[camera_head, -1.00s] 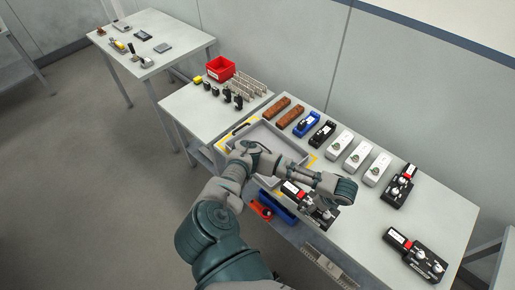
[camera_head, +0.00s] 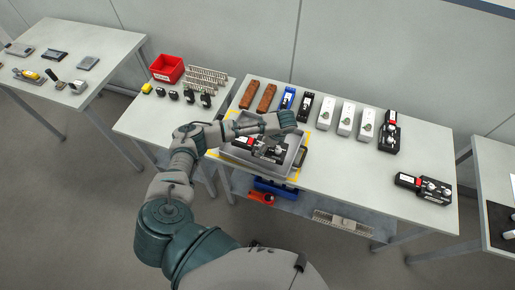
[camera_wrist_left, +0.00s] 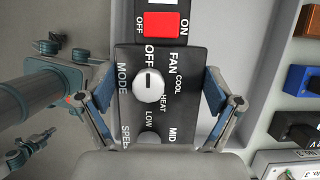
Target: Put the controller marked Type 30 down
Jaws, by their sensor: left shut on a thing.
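My left gripper (camera_head: 279,137) is shut on a black controller (camera_head: 258,150) with a red switch. In the left wrist view the controller (camera_wrist_left: 150,115) lies between the two fingers (camera_wrist_left: 163,112), showing a white knob and the labels FAN, MODE and SPEED. A Type 30 mark cannot be read. In the head view the controller is over or in the grey tray (camera_head: 287,171); whether it touches the tray floor I cannot tell. The gripper and forearm hide part of both. My right gripper does not show.
Two similar black controllers (camera_head: 424,187) (camera_head: 389,135) are on the table's right. Brown (camera_head: 266,97), blue, black and white devices line its back. A red bin (camera_head: 167,69) stands on the left table. Bare tabletop lies right of the tray.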

